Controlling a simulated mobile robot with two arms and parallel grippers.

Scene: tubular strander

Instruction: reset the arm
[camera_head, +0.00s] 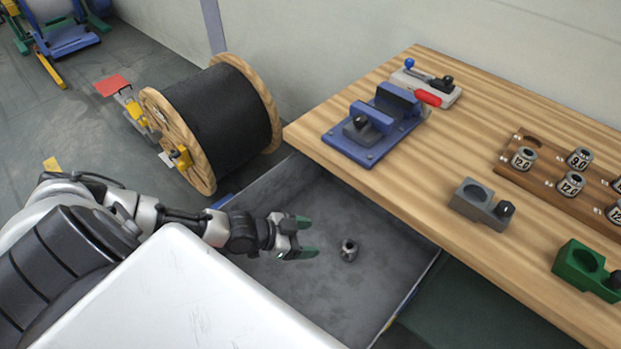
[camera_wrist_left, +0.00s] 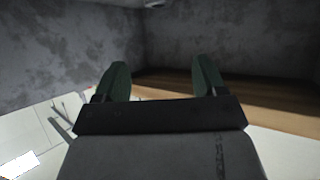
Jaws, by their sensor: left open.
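My left arm (camera_head: 185,222) reaches in from the left over a grey open bin (camera_head: 310,290). My left gripper (camera_head: 306,237) has green fingertips, is open and holds nothing. In the left wrist view its two green fingers (camera_wrist_left: 162,82) stand apart with nothing between them. A small metal die (camera_head: 348,250) lies in the bin, just right of the gripper and apart from it. At the top edge of the left wrist view a small pale part of something shows, too cut off to name surely. My right gripper is out of view.
The wooden table (camera_head: 400,155) at right carries a blue vise (camera_head: 375,125), a grey holder (camera_head: 483,204), a green holder (camera_head: 588,268) and a wooden rack (camera_head: 545,182) of numbered dies. A cable reel (camera_head: 215,120) stands on the floor behind the bin. A white surface (camera_head: 185,300) is in front.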

